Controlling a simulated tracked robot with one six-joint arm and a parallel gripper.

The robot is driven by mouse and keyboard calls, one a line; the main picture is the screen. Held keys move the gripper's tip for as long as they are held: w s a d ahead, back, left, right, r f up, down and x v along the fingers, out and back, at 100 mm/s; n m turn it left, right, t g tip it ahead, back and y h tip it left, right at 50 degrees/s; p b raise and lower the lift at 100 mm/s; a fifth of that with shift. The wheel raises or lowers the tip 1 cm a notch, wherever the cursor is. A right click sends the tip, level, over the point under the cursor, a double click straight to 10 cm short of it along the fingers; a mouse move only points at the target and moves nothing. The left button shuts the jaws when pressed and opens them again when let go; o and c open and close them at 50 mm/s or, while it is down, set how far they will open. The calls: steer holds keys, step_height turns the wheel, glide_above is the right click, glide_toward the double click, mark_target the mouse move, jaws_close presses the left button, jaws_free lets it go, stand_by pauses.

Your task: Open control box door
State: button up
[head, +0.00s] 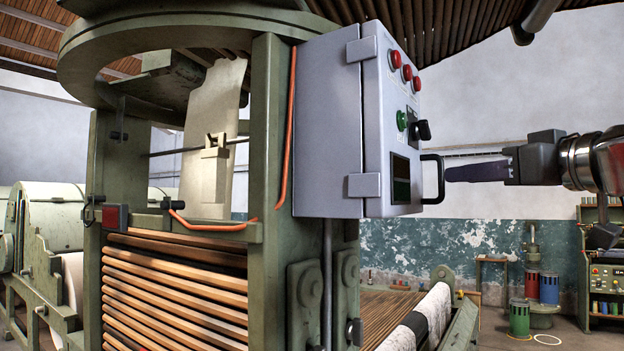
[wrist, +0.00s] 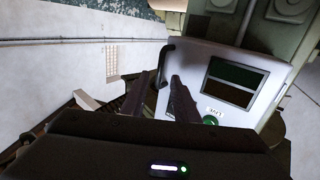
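The grey control box (head: 328,125) is mounted on the green machine post, and its door (head: 390,150) looks shut, with hinge blocks at its left edge. The door's face also shows in the wrist view (wrist: 199,58). A black bar handle (head: 433,180) stands out from the door; the wrist view shows it too (wrist: 161,70). My gripper (head: 449,173) comes in from the right with its fingertips close to the handle. In the wrist view my gripper (wrist: 163,76) has its fingers apart, with the handle's near end at the gap between them. Contact cannot be told.
The door carries red lamps (head: 395,59), a green button (head: 401,121), a black knob (head: 423,130) and a dark window (head: 401,179). An orange cable (head: 289,130) runs along the post. Drums (head: 519,318) and a workbench (head: 606,277) stand far back. Space right of the door is open.

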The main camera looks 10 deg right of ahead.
mark_target(442, 177)
steer(key=shift+w+a, duration=0.2)
steer(key=shift+w, duration=1.05)
steer(key=shift+w+a, duration=0.15)
steer(key=shift+w, duration=1.1)
steer(key=shift+c, duration=0.4)
jaws_close()
steer(key=shift+a, duration=0.2)
steer(key=shift+d, duration=0.1)
